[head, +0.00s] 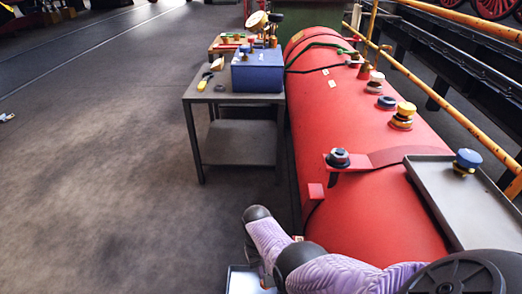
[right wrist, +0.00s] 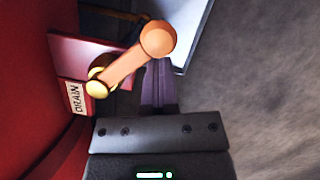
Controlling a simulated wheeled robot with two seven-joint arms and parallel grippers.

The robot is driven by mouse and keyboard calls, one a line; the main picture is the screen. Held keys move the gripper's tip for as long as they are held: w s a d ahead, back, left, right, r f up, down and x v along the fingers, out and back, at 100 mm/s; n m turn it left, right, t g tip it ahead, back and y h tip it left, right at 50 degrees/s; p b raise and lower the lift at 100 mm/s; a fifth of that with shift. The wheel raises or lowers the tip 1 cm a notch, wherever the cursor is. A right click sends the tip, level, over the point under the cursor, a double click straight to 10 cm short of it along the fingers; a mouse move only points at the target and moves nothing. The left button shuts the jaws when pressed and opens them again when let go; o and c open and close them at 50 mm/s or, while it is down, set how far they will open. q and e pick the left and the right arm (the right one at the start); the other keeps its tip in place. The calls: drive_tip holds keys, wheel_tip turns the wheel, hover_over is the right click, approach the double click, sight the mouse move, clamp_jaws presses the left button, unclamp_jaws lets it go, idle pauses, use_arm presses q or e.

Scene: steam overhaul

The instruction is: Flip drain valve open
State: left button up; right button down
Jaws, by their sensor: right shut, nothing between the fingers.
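The drain valve shows in the right wrist view. It has an orange lever (right wrist: 132,65) with a round knob at its upper right end, turning on a brass pivot (right wrist: 99,88) at a red plate (right wrist: 75,58). A "DRAIN" label (right wrist: 76,98) is just below the plate. My right gripper (right wrist: 159,75) is shut and empty. Its fingertips appear just beside and partly behind the lever's knob end; I cannot tell whether they touch it. In the head view the right arm reaches down beside the boiler, hiding the valve. My left gripper is out of view.
The red boiler (head: 340,110) fills the middle right, with brass fittings and a grey tray (head: 455,210) on top. A metal table (head: 200,91) with a blue box (head: 257,72) stands to its left. A pale-rimmed container (right wrist: 192,35) is near the gripper.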

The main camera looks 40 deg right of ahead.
drive_tip(key=s+n+p, duration=0.1)
drive_tip(key=s+n, duration=0.1)
drive_tip(key=n, duration=0.1)
drive_tip(key=shift+a+r+n+h+p, duration=0.2)
drive_tip(key=shift+n+h+p, duration=0.1)
drive_tip(key=shift+h+p, duration=0.1)
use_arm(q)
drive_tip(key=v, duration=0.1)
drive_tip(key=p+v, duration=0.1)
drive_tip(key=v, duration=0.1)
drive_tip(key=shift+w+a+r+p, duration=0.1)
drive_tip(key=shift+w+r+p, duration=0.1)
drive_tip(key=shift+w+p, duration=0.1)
use_arm(e)
drive_tip(key=s+n, duration=0.2)
drive_tip(key=shift+d+f+n+h, duration=0.15)
drive_tip(key=shift+d+n+h, duration=0.05)
drive_tip(key=shift+n+h, duration=0.1)
drive_tip(key=shift+s, duration=0.15)
